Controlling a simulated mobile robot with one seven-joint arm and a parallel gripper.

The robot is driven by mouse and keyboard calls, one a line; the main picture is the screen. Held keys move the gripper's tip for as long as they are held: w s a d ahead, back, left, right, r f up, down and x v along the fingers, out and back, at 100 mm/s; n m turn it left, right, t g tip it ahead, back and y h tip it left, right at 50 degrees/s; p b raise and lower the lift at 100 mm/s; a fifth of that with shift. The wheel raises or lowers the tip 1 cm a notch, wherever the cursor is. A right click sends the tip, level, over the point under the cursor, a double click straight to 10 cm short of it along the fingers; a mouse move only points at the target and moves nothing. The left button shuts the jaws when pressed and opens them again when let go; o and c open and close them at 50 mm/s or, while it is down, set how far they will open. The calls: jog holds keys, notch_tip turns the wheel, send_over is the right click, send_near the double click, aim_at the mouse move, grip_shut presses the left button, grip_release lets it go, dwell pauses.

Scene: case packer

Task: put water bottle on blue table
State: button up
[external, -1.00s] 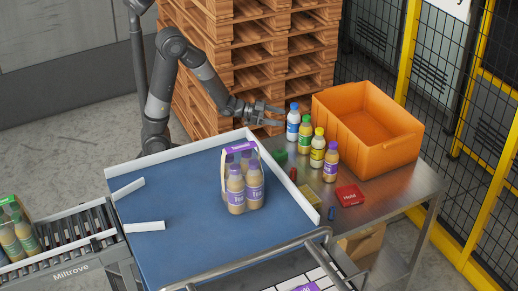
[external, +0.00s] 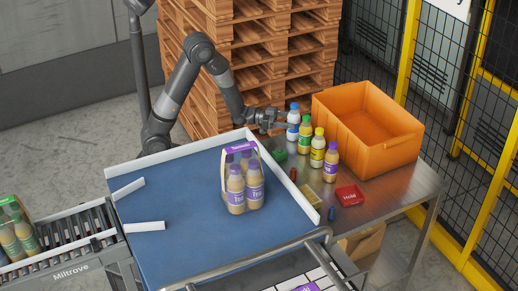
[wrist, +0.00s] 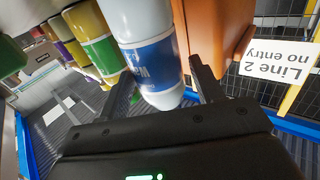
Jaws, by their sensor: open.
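The water bottle (external: 293,124), white with a blue label and a blue cap, stands upright on the steel table at the far left end of a row of bottles. In the wrist view the water bottle (wrist: 150,60) appears between my two fingers, with its blue label toward the camera. My gripper (external: 278,119) is open around or right at the bottle; contact cannot be told. The blue table (external: 180,215) lies to the left of the steel table, with white rails on its edges. A carrier pack of bottles (external: 243,187) stands on it.
Several juice bottles stand close beside the water bottle, the nearest with a green label (external: 305,136). An orange crate (external: 385,160) stands behind them. A red box (external: 349,195) and small items lie in front. The blue table's left half is clear.

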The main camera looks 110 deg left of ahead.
aim_at(300, 121)
jog(key=shift+w+a+f, duration=0.1)
jog(key=shift+w+a, duration=0.05)
jog(key=shift+w, duration=1.8)
jog(key=shift+c, duration=0.5)
jog(key=c, duration=0.9)
notch_tip(300, 121, up, 10)
jog(key=shift+f, duration=0.1)
jog(key=shift+c, duration=0.2)
jog(key=shift+s+a+y, duration=0.2)
jog(key=shift+y, duration=0.2)
jog(key=s+a+n+g+y, duration=0.4)
jog(key=s+a+n+y, duration=0.2)
jog(key=s+a+y, duration=0.3)
jog(key=shift+s+n, duration=0.4)
jog(key=shift+s, duration=0.25)
